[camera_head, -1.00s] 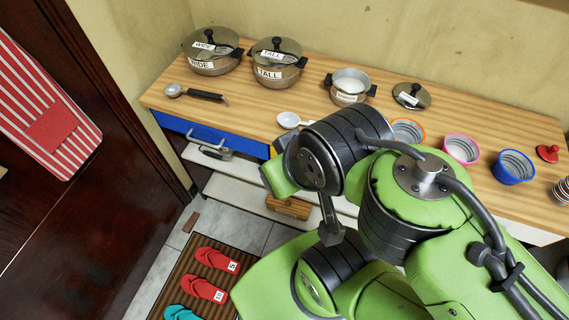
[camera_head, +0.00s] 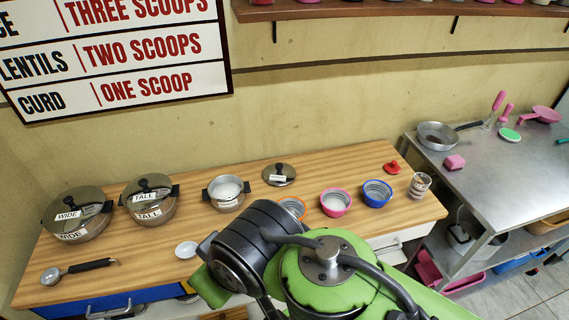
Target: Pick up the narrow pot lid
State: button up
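The narrow pot lid (camera_head: 279,174) lies flat on the wooden counter, a dark round lid with a knob and a small white label. The small open pot (camera_head: 226,194) with two black handles stands to its left, uncovered, with white contents. My gripper is not visible; only arm links show.
Pots marked WIDE (camera_head: 78,215) and TALL (camera_head: 149,199) stand lidded at left. A ladle (camera_head: 79,271) and a white scoop (camera_head: 187,249) lie in front. Orange, pink (camera_head: 335,202) and blue (camera_head: 377,193) bowls, a red lid (camera_head: 392,168) and a glass (camera_head: 419,185) stand at right.

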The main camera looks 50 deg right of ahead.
aim_at(276, 173)
jog(key=z, duration=1.55)
